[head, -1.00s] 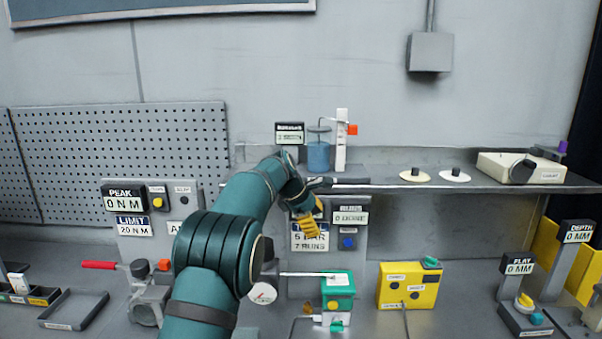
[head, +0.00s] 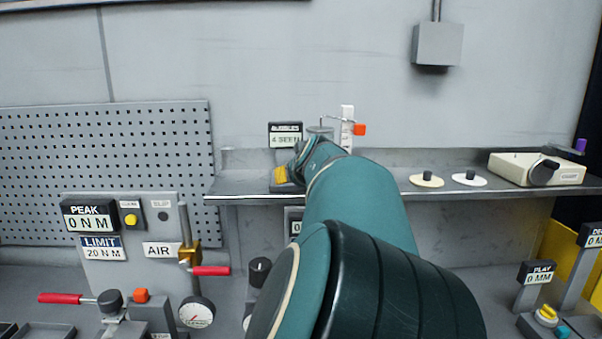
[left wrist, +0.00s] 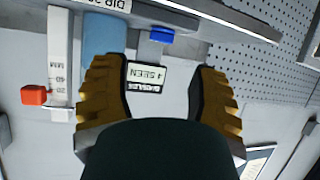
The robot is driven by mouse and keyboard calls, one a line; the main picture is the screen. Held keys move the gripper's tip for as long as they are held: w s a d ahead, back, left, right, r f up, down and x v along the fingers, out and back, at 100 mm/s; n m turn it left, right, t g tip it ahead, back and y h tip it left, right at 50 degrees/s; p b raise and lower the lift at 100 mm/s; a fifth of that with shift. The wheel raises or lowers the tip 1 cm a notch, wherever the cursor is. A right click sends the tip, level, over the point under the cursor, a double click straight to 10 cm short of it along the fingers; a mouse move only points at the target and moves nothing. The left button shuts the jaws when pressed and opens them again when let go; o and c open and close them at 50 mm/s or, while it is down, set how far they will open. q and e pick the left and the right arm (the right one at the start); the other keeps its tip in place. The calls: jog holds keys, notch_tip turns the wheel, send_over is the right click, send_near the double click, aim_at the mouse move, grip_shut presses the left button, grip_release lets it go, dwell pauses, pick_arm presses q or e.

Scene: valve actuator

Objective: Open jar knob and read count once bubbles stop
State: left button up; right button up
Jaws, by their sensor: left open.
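A small display labelled BUBBLES (head: 285,135) stands on the back shelf and reads 4 SEEN. It shows upside down in the left wrist view (left wrist: 146,78). The blue jar (left wrist: 103,42) stands beside it; in the head view my arm hides most of the jar. A blue knob (left wrist: 160,35) sits near the display's foot in the left wrist view. My left gripper (head: 283,177) is at the shelf in front of the display. In the left wrist view, its yellow fingers (left wrist: 163,72) are spread, with nothing between them. My right gripper is not in view.
A white MM scale (left wrist: 60,60) with an orange block (left wrist: 34,95) stands beside the jar. The shelf (head: 400,185) also carries two discs with black knobs (head: 426,180) and a beige box (head: 515,168). A torque and air panel (head: 130,225) stands at left.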

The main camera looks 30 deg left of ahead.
pick_arm(q)
jog(key=shift+m+t, duration=0.3)
jog(key=shift+m, duration=0.1)
jog(key=x, duration=0.4)
jog(key=p+x, duration=0.1)
jog(key=x, duration=0.3)
jog(key=a+r+x, duration=0.1)
jog(key=x, duration=0.4)
jog(key=shift+p, duration=0.4)
jog(key=shift+c, duration=0.2)
jog(key=shift+s, duration=0.1)
jog(key=c, duration=0.9)
